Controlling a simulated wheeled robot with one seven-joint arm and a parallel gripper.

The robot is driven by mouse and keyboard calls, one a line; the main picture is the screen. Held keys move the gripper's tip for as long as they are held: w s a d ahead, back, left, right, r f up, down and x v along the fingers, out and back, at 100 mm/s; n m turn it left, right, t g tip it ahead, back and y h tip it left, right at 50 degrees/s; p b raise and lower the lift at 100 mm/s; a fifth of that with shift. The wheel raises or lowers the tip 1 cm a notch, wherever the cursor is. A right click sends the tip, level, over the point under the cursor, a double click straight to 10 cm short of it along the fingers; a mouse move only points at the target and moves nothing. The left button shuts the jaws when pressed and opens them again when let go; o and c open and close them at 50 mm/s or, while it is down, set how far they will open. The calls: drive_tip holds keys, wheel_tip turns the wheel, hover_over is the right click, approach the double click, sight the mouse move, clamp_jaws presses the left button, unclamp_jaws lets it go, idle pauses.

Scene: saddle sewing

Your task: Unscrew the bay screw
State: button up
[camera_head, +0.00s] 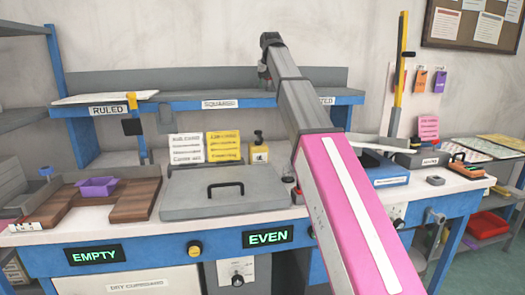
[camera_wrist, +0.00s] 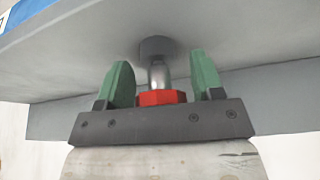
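In the wrist view the bay screw is a red faceted head (camera_wrist: 161,98) on a shiny metal shank (camera_wrist: 157,73). The shank runs up into a round collar on the grey underside of a shelf (camera_wrist: 250,30). My gripper (camera_wrist: 163,82) has its two green fingers apart, one on each side of the screw. The red head sits low between them, close to the dark gripper body. A gap shows beside the right finger; contact on the left cannot be told.
The blue-edged shelf (camera_head: 222,104) has bays labelled RULED and SQUARED; my arm partly covers another label. Below are a grey lidded box (camera_head: 190,206), a purple tray (camera_head: 97,187) and yellow and white notes (camera_head: 223,146). The lit signs read EMPTY (camera_head: 93,256) and EVEN (camera_head: 268,238).

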drive_tip(key=c, duration=0.7)
drive_tip(key=shift+n+y, duration=0.7)
drive_tip(key=shift+n, duration=1)
drive_tip(key=shift+n+g, duration=0.3)
drive_tip(key=shift+n, duration=0.4)
drive_tip(key=shift+n+y, duration=0.5)
drive_tip(key=shift+n, duration=0.4)
drive_tip(key=shift+g, duration=0.3)
drive_tip(key=shift+a+n+g+y, duration=0.1)
drive_tip(key=shift+n+g+y, duration=0.35)
drive_tip(key=shift+n, duration=1.25)
